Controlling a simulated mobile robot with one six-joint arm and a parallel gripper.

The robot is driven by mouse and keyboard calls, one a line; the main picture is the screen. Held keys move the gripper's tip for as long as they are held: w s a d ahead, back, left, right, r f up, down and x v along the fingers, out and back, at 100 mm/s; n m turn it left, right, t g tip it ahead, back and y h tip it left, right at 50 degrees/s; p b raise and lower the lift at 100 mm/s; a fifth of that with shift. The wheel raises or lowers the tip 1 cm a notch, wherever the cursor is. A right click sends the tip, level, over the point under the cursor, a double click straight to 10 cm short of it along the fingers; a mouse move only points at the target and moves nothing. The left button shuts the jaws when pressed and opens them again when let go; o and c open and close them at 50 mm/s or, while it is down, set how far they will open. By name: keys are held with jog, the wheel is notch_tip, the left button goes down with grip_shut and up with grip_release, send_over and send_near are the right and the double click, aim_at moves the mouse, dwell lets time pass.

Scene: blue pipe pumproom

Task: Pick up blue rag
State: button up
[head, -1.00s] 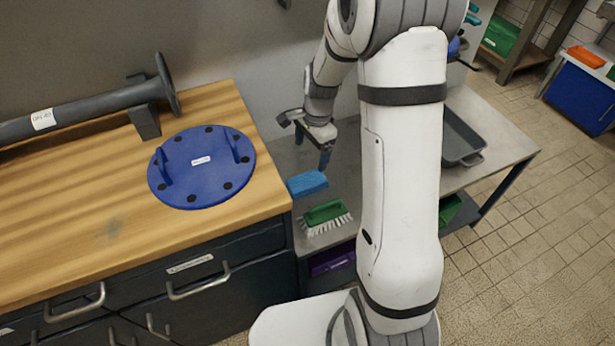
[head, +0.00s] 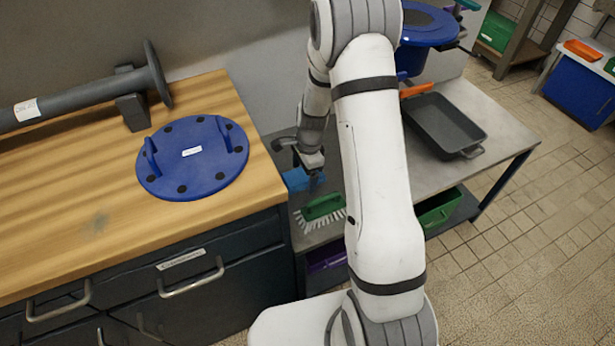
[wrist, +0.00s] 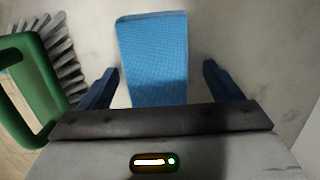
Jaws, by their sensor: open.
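The blue rag (head: 297,179) is a small textured blue block lying on the grey metal table, close to the wooden bench's right edge. In the wrist view the rag (wrist: 155,55) lies ahead of and between the two dark blue fingers, nearer the left one. My gripper (wrist: 160,85) is open and nothing is held between its fingers. In the head view my gripper (head: 310,170) is right over the rag and hides part of it. I cannot tell whether the fingers touch the table.
A green brush with white bristles (head: 323,207) lies close in front of the rag; it also shows at the left of the wrist view (wrist: 35,85). A dark grey tray (head: 445,125) is on the table's right. The wooden bench (head: 90,215) rises at left, bearing a blue flange (head: 190,158).

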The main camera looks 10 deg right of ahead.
jog(key=c, duration=1.1)
jog(key=shift+o, duration=0.2)
notch_tip(320, 180, up, 10)
jog(key=p, duration=0.2)
jog(key=shift+r, duration=0.1)
jog(key=o, duration=0.3)
jog(key=shift+c, duration=1.1)
